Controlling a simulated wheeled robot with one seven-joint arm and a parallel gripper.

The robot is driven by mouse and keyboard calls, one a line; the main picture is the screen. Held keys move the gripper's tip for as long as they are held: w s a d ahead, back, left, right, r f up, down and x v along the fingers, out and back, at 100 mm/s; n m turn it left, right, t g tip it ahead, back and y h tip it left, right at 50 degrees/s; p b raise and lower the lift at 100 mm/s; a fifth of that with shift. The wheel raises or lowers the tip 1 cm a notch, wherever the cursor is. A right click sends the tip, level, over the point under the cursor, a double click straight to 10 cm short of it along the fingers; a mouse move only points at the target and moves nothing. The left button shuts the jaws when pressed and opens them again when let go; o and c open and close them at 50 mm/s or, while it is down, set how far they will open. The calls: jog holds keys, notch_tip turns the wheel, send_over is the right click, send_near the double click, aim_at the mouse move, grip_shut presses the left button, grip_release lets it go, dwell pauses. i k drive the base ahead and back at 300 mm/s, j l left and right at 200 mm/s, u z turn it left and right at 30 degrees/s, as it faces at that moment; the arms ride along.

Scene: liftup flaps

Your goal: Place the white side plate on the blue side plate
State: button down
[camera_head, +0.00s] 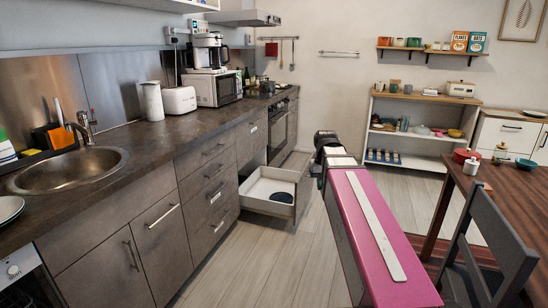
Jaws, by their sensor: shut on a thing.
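My gripper (317,171) is partly hidden behind my pink arm, at the outer front of an open drawer (269,187). It is shut, apparently on the drawer's handle; the fingertips and handle are hidden. A small dark bluish round dish (282,197) lies in the drawer, too small to identify for sure. A white plate (10,208) lies on the counter at the left edge, cut off by the picture, apparently stacked. A teal-blue shallow dish (526,164) lies on the wooden table at the right. I cannot tell which of these blue dishes is the side plate.
The dark counter (150,150) holds a sink (68,169), a toaster (179,100) and a microwave (215,88). A grey chair (485,240) stands by the table (480,190) at the right. Open shelves (415,138) stand at the back. Floor between cabinets and my arm is clear.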

aim_at(288, 201)
jog(key=i+l, duration=0.15)
jog(key=i, duration=0.65)
jog(key=i+l, duration=0.1)
jog(key=i, duration=0.75)
jog(key=i+l, duration=0.15)
jog(key=i, duration=0.65)
